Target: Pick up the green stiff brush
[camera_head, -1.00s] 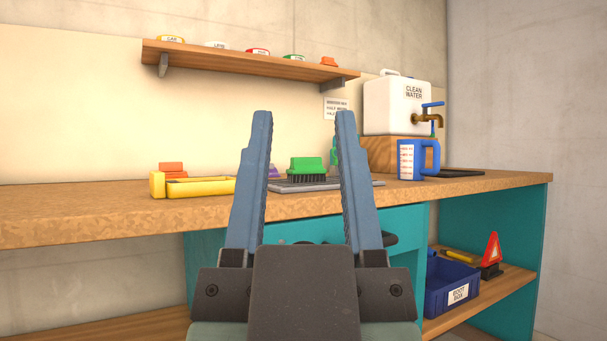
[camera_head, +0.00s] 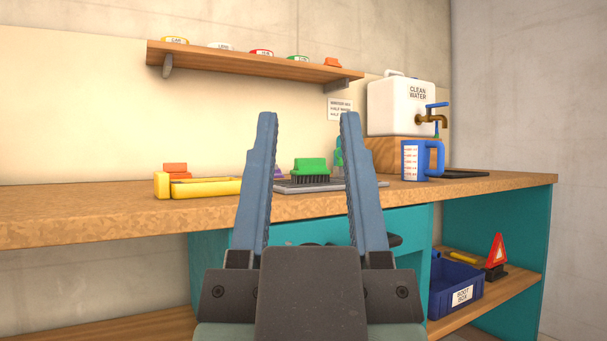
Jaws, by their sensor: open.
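The green stiff brush (camera_head: 310,166) stands on a grey ridged mat (camera_head: 289,188) on the wooden bench top. Its green handle is up and its dark bristles are down. My gripper (camera_head: 308,120) is open and empty. In the head view its two blue fingers stand on either side of the brush, but the brush appears beyond them, on the bench. Part of the mat is hidden behind the fingers.
A yellow tray-like item with an orange block (camera_head: 176,168) lies left on the bench (camera_head: 90,211). A blue jug (camera_head: 417,160) and a white water tank (camera_head: 398,104) with a tap stand right. A shelf (camera_head: 250,64) hangs above. A blue bin (camera_head: 455,288) sits below.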

